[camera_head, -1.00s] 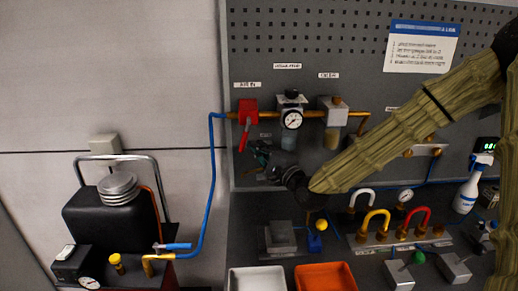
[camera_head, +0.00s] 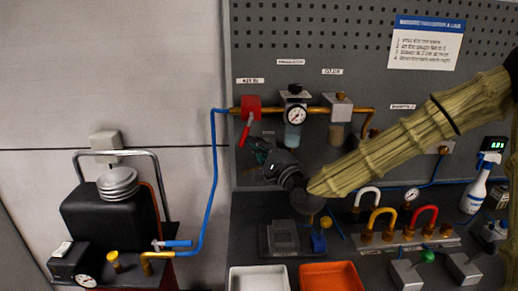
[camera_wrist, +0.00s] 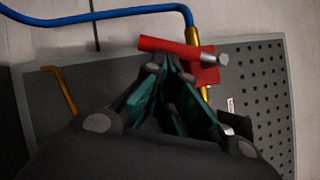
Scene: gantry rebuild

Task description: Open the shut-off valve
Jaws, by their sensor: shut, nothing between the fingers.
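The shut-off valve (camera_head: 251,102) is a red block on the brass pipe at the upper left of the pegboard. Its red lever (camera_head: 245,131) hangs down, slightly tilted to the left, across the pipe's line. In the wrist view the lever (camera_wrist: 165,46) lies just beyond my fingertips, and the valve body (camera_wrist: 208,75) is to its right. My gripper (camera_head: 258,152) is below and right of the lever, with its fingers shut and empty. In the wrist view my fingertips (camera_wrist: 172,58) are close to the lever; I cannot tell whether they touch it.
A gauge (camera_head: 296,115) and regulator stand right of the valve on the pipe. White (camera_head: 258,281) and orange (camera_head: 328,276) trays lie below.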

